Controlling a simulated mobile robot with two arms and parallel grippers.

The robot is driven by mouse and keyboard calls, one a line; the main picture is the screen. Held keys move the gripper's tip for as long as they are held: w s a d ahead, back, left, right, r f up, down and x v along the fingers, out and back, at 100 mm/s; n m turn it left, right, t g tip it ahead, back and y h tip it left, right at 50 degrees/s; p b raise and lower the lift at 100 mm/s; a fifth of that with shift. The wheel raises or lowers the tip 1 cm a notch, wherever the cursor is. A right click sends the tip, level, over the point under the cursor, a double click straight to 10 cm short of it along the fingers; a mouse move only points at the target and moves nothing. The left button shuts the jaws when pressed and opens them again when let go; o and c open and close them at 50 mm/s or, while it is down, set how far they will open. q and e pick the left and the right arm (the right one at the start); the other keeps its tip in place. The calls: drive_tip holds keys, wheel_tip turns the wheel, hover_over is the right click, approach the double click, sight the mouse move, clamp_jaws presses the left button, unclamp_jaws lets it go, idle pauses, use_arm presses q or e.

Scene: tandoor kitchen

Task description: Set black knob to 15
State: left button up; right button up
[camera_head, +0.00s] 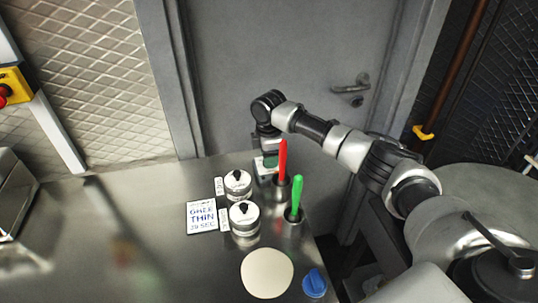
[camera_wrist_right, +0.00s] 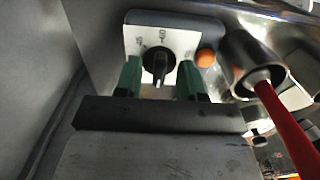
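The black knob (camera_wrist_right: 159,63) sits on a white dial plate (camera_wrist_right: 140,32) in the right wrist view. The plate has small dark marks around the knob, too blurred to read with certainty. The knob's narrow grip points roughly along the line between plate top and my gripper. My right gripper (camera_wrist_right: 160,82) is open, with one green fingertip on each side of the knob and gaps showing between them. In the head view my right gripper (camera_head: 268,163) is at the far edge of the counter, partly behind a red-handled tool; the knob is hidden there. My left gripper is not in view.
An orange round light (camera_wrist_right: 205,57) is beside the plate. A red handle (camera_head: 282,160) and a green handle (camera_head: 297,196) stand in metal cups close by. Two white pots (camera_head: 238,184) with black tops, a sign (camera_head: 202,216), and a pale disc (camera_head: 267,273) are on the counter.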

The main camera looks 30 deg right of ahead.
clamp_jaws()
drive_tip(key=shift+r+m+p, duration=0.2)
drive_tip(key=shift+m+p, duration=0.3)
drive_tip(key=shift+p, duration=0.55)
drive_tip(key=m+p, duration=0.3)
drive_tip(key=p, duration=0.1)
drive_tip(key=m+p, duration=0.2)
drive_tip(key=m, duration=0.1)
drive_tip(key=shift+f+m+p, duration=0.1)
drive_tip(key=shift+m+p, duration=0.7)
drive_tip(key=shift+w, duration=0.1)
